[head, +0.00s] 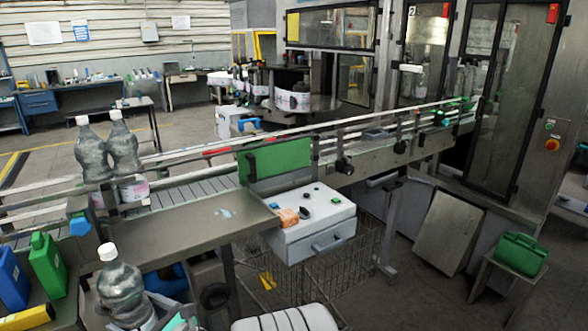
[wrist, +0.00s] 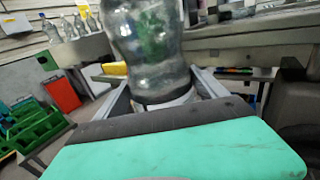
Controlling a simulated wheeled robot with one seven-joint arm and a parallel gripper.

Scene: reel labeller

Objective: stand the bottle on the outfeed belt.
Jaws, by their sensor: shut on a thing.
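A clear bottle with a white cap (head: 122,287) is upright at the lower left of the head view, in front of the steel side plate. In the wrist view the bottle (wrist: 146,45) stands between the fingers of my gripper (wrist: 166,96), which is shut on it; its cap is out of that view. In the head view my gripper shows only as a teal part at the bottom edge, and the bottle's base is cut off. The outfeed belt (head: 188,200) is a slatted conveyor behind the steel plate. Two similar capped bottles (head: 91,152) (head: 125,148) stand on its left part.
Guide rails (head: 215,153) run along the belt. A green panel (head: 276,158) and a white control box (head: 312,225) stand at its near side. A steel plate (head: 165,225) lies between my bottle and the belt. Green and blue jugs (head: 47,265) are at the far left.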

